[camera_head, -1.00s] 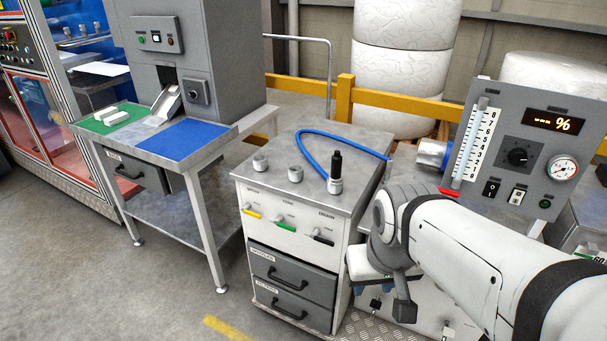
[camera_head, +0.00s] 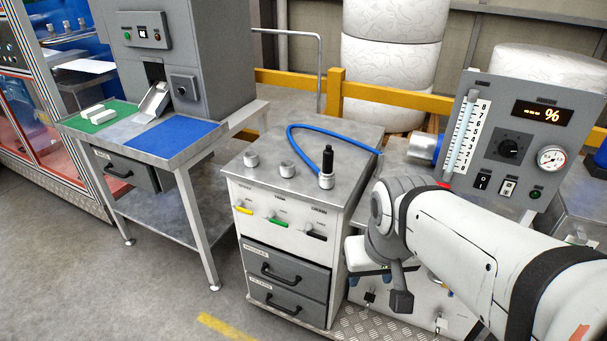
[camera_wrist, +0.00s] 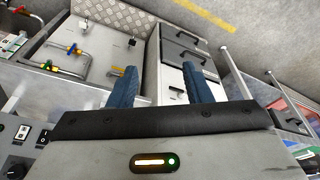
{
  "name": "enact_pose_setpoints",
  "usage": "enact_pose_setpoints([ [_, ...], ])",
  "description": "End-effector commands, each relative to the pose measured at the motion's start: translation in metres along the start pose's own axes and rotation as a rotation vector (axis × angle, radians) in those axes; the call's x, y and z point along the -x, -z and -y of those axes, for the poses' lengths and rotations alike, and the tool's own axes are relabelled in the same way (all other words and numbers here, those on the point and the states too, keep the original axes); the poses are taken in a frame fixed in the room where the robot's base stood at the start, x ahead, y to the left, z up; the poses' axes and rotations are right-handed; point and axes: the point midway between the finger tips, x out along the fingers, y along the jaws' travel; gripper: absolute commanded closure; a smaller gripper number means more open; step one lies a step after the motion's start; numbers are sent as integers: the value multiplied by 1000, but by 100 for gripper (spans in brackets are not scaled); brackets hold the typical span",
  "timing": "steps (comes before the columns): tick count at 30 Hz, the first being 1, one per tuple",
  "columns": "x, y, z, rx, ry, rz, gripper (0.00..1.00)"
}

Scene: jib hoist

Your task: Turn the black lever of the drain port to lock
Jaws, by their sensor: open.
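The black lever (camera_head: 315,236) of the drain port is at the right end of a row of three levers on the white cabinet front, under the DRAIN label. A yellow lever (camera_head: 243,210) and a green lever (camera_head: 278,222) are to its left. In the wrist view, my gripper (camera_wrist: 160,80) has its two blue fingers spread apart with nothing between them. The cabinet front shows just beyond the fingers. In the head view my arm is to the right of the cabinet, and its fingers are mostly hidden behind the wrist.
The cabinet top (camera_head: 345,145) carries metal ports, one with a black fitting (camera_head: 327,160) and a blue hose (camera_head: 312,128). Two grey drawers (camera_head: 287,279) sit below the levers. A gauge panel (camera_head: 515,140) stands at the right. The floor in front is open.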

Motion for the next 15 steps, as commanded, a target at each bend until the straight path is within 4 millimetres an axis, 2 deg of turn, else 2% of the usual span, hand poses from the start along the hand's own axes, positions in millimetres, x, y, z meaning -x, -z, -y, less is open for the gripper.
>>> enact_pose_setpoints([
  [2,-9,10,-2,-23,-5,-18,62],
  [5,-28,38,-6,-85,-15,-78,64],
  [12,-101,128,-16,-302,10,-310,64],
  [15,-132,160,-17,-385,53,-407,64],
])
